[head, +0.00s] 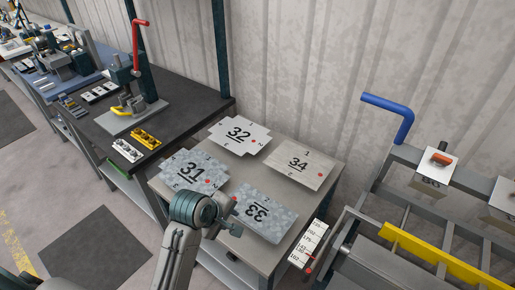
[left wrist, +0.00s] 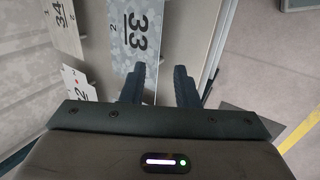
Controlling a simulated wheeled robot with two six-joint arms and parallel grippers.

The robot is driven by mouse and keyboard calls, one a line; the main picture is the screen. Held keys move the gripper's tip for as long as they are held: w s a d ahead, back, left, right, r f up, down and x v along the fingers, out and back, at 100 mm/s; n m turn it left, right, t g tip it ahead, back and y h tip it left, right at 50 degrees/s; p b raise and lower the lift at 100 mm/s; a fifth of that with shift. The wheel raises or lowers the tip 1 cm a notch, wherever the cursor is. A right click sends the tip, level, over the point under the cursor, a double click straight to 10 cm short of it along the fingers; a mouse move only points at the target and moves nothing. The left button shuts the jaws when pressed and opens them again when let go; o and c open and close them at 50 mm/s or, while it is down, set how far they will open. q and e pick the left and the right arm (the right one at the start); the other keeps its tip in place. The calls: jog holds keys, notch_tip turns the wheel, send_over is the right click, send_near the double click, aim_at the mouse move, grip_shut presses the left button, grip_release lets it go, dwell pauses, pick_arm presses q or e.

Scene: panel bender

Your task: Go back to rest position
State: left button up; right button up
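My left gripper (head: 234,228) is at the front edge of the grey table (head: 172,194), beside the plate marked 33 (head: 268,218). In the left wrist view its two fingers (left wrist: 160,82) stand apart with nothing between them, and plate 33 (left wrist: 140,30) lies just beyond the left finger. I cannot tell how high the gripper is above the table. The plate marked 31 (head: 185,166) is partly behind my left wrist. The plates marked 32 (head: 240,142) and 34 (head: 305,160) lie flat farther back. My right gripper is not in view.
A bending machine with a blue handle (head: 390,108) and a yellow bar (head: 432,254) stands at the right. A white number scale (head: 309,243) is near the table's right side. A dark workbench (head: 190,97) with a red-handled press (head: 137,65) is at the left. Open floor (head: 40,175) lies left.

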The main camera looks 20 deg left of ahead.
pick_arm(q)
jog(key=s+a+f+m+g+y, duration=0.1)
jog(key=s+a+f+m+y, duration=0.15)
jog(key=s+m, duration=0.6)
jog(key=s+a+f+m+g+y, duration=0.15)
jog(key=s+a+m, duration=0.25)
jog(key=s+m, duration=0.45)
notch_tip(320, 180, down, 35)
jog(key=s+a+n+h+b, duration=0.1)
jog(key=a+n+b, duration=0.15)
jog(key=b, duration=0.35)
pick_arm(e)
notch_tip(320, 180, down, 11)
jog(key=b, duration=0.4)
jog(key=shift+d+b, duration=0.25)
jog(key=shift+b, duration=0.15)
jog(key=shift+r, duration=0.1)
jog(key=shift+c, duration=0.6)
pick_arm(q)
jog(key=s+f+g, duration=0.1)
jog(key=s+f, duration=0.8)
jog(key=f, duration=0.4)
jog(key=s+a+f+g, duration=0.1)
jog(key=s+f, duration=0.9)
jog(key=f, duration=0.3)
jog(key=shift+s+a, duration=0.15)
jog(key=shift+s, duration=0.05)
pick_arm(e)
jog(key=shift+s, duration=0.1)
